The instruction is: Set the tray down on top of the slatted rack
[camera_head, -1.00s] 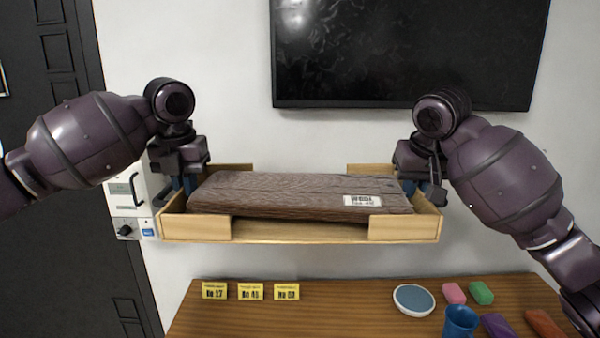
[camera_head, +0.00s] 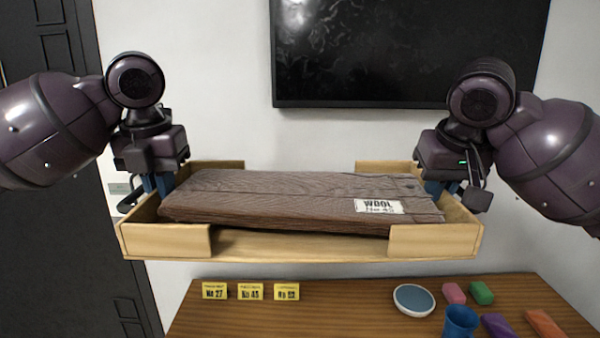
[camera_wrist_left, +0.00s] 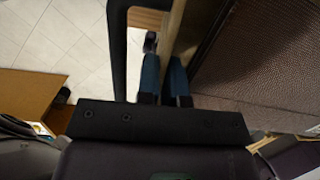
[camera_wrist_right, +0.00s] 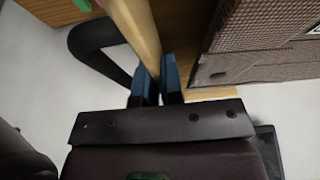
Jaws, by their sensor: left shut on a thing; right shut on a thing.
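A light wooden tray (camera_head: 300,247) is held up in the air above the table in the head view, roughly level. A folded brown garment (camera_head: 290,195) with a white WOOL label (camera_head: 379,206) lies in it. My left gripper (camera_head: 158,184) is shut on the tray's left end wall; the wall shows between blue fingers in the left wrist view (camera_wrist_left: 164,80). My right gripper (camera_head: 440,188) is shut on the right end wall, also seen in the right wrist view (camera_wrist_right: 157,82). I cannot make out the slatted rack in any view.
A wooden table (camera_head: 350,308) below holds yellow number tags (camera_head: 250,291), a white-rimmed blue dish (camera_head: 414,300), a blue cup (camera_head: 460,322) and several coloured blocks (camera_head: 481,292). A dark screen (camera_head: 405,50) hangs on the wall behind. A dark door (camera_head: 50,130) is at left.

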